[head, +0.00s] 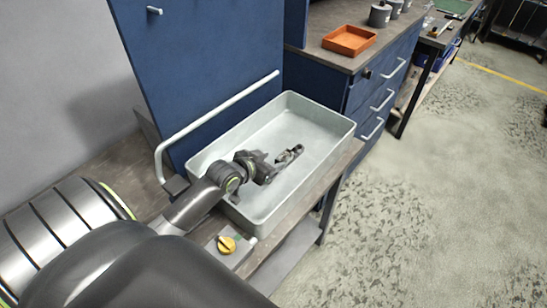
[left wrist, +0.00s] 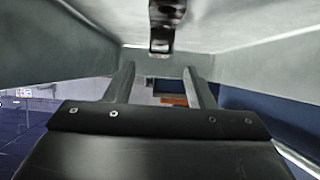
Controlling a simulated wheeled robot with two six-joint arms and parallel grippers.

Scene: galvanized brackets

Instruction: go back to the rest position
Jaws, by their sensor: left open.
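My left arm comes in from the lower left in the head view, and my left gripper (head: 268,166) is over the inside of a pale grey bin. In the left wrist view its two fingers (left wrist: 160,84) stand wide apart with nothing between them. A small dark metal bracket (head: 289,155) lies on the bin floor just beyond the fingers. It also shows in the left wrist view (left wrist: 165,24) at the top edge, partly cut off and apart from the fingers. My right gripper is not in view.
The bin (head: 318,172) has raised walls around the gripper. A pale rail (head: 215,120) and a blue panel (head: 200,65) stand behind it. A yellow knob (head: 226,244) is at the bench front. An orange tray (head: 349,40) sits on the farther counter. The floor at right is clear.

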